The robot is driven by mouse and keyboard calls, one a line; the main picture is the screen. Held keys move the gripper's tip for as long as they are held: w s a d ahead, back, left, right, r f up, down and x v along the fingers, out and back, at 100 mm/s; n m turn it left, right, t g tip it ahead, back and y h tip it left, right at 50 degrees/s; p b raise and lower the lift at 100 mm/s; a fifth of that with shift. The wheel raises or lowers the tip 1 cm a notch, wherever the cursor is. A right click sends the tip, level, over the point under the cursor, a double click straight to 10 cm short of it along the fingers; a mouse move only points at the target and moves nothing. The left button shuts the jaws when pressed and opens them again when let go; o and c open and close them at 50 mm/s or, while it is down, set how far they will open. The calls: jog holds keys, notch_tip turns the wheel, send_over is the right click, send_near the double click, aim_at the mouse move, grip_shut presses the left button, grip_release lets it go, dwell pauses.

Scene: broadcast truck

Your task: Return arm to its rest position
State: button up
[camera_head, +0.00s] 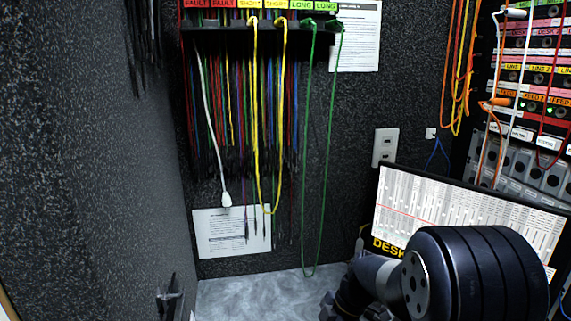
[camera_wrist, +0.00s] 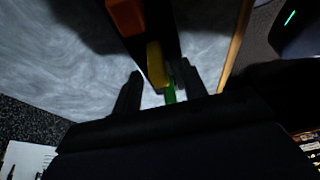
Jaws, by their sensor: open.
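My gripper (camera_wrist: 157,92) shows in the wrist view with its two dark fingers apart. A yellow piece (camera_wrist: 156,66) and a green piece (camera_wrist: 170,95) appear in line with the gap between the fingers; I cannot tell how far they are from the fingers, and neither looks gripped. My arm (camera_head: 475,275) shows at the lower right of the head view, in front of a screen. My fingertips cannot be made out clearly in the head view.
Yellow (camera_head: 284,110) and green (camera_head: 304,150) cables hang from a labelled rack (camera_head: 250,28). The screen (camera_head: 460,215) and patch panel (camera_head: 540,75) are at right. The grey desktop (camera_head: 260,298) has clear room. An orange block (camera_wrist: 126,15) is above the yellow piece.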

jog(key=shift+f, duration=0.25)
jog(key=shift+d+b, duration=0.15)
jog(key=shift+b, duration=0.2)
jog(key=s+p+v, duration=0.1)
jog(key=p+v, duration=0.1)
jog(key=v, duration=0.8)
jog(key=x, duration=0.3)
jog(key=b+x, duration=0.1)
jog(key=x, duration=0.3)
jog(key=w+b+x, duration=0.1)
jog(key=x, duration=0.2)
jog(key=shift+a+f, duration=0.2)
jog(key=shift+f, duration=0.05)
notch_tip(320, 180, up, 3)
jog(key=p, duration=0.3)
jog(key=shift+r, duration=0.2)
jog(key=shift+r+p, duration=0.4)
jog(key=shift+p, duration=0.15)
jog(key=shift+r+p, duration=0.1)
jog(key=shift+p, duration=0.75)
notch_tip(320, 180, up, 3)
jog(key=p, duration=0.2)
jog(key=shift+p, duration=0.3)
